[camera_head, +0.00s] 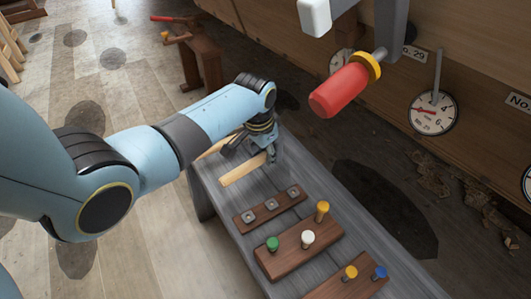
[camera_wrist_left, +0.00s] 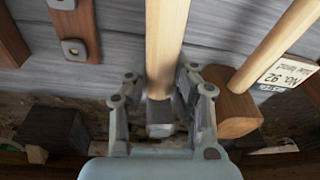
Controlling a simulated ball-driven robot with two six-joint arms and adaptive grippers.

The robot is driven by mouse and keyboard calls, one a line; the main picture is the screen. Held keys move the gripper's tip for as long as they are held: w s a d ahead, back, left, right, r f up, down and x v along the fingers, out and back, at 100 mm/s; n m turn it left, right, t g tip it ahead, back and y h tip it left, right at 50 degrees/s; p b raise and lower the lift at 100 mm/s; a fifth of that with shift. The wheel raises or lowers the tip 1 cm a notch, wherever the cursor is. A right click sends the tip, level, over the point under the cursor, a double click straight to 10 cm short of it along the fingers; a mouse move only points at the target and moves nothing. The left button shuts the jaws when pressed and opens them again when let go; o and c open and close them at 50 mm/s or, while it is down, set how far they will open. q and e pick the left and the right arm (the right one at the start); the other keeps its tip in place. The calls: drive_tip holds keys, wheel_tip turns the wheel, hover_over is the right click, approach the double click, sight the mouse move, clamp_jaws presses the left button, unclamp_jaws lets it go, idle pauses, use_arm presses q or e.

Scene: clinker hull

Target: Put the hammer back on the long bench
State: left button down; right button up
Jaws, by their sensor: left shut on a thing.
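My left gripper (camera_head: 268,150) is over the far end of the grey long bench (camera_head: 226,196). It is shut on the hammer, whose pale wooden handle (camera_head: 243,170) points toward the lower left in the head view. In the left wrist view, the handle (camera_wrist_left: 166,40) runs down between my fingers (camera_wrist_left: 162,95) to a grey metal head (camera_wrist_left: 160,118). The hammer is over or on the bench; I cannot tell whether it touches. My right gripper is not in view.
A wooden mallet (camera_wrist_left: 238,105) lies close beside the hammer. Nearer on the bench are a plate with bolts (camera_head: 270,208) and boards with coloured pegs (camera_head: 299,248). A gauge (camera_head: 432,113) is on the hull side.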

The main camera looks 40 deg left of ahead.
use_arm(q)
wheel_tip(320, 180, down, 2)
drive_tip(key=shift+b, duration=0.65)
drive_tip(key=shift+w, duration=0.1)
drive_tip(key=shift+r, duration=0.1)
drive_tip(key=shift+f, duration=0.45)
drive_tip(key=c, duration=1.2)
unclamp_jaws()
drive_tip(key=shift+o, duration=0.6)
